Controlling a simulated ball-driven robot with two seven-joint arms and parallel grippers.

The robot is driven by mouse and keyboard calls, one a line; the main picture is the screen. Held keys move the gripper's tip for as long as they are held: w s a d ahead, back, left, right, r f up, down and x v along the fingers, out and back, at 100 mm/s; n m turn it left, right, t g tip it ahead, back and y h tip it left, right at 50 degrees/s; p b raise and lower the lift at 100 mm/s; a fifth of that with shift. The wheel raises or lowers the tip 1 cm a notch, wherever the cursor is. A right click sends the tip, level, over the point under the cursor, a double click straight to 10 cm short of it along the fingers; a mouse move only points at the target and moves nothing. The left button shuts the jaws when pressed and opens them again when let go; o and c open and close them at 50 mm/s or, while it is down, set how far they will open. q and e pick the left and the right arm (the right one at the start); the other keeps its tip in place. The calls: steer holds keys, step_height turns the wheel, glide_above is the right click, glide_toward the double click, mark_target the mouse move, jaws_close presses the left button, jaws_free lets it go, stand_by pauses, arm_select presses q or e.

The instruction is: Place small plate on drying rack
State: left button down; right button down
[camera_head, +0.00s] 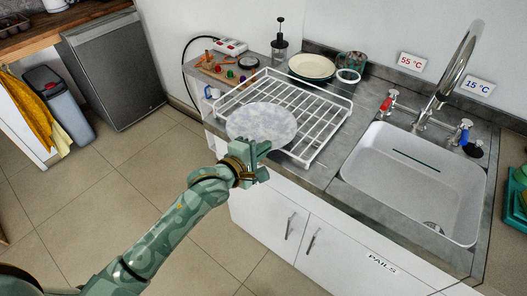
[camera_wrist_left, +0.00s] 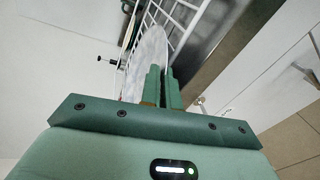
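The small plate (camera_head: 262,124), grey-white and mottled, is tilted over the front left part of the white wire drying rack (camera_head: 335,121). My left gripper (camera_head: 257,148) is shut on the plate's near edge. In the left wrist view the plate (camera_wrist_left: 148,52) stands edge-on at the fingers (camera_wrist_left: 162,78), with the rack's wires (camera_wrist_left: 186,20) just beyond it. I cannot tell whether the plate touches the rack. The plate hides part of the rack. My right gripper is out of view.
A cream plate (camera_head: 311,66) and a glass jar (camera_head: 353,62) stand behind the rack, with a dark pump bottle (camera_head: 280,45). A board with small coloured items (camera_head: 228,67) lies to the left. The sink (camera_head: 415,180) and tap (camera_head: 452,75) are at right.

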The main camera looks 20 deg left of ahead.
arm_select(q)
steer(key=shift+r, duration=0.1)
steer(key=c, duration=1.6)
jaws_free()
steer(key=shift+c, duration=0.2)
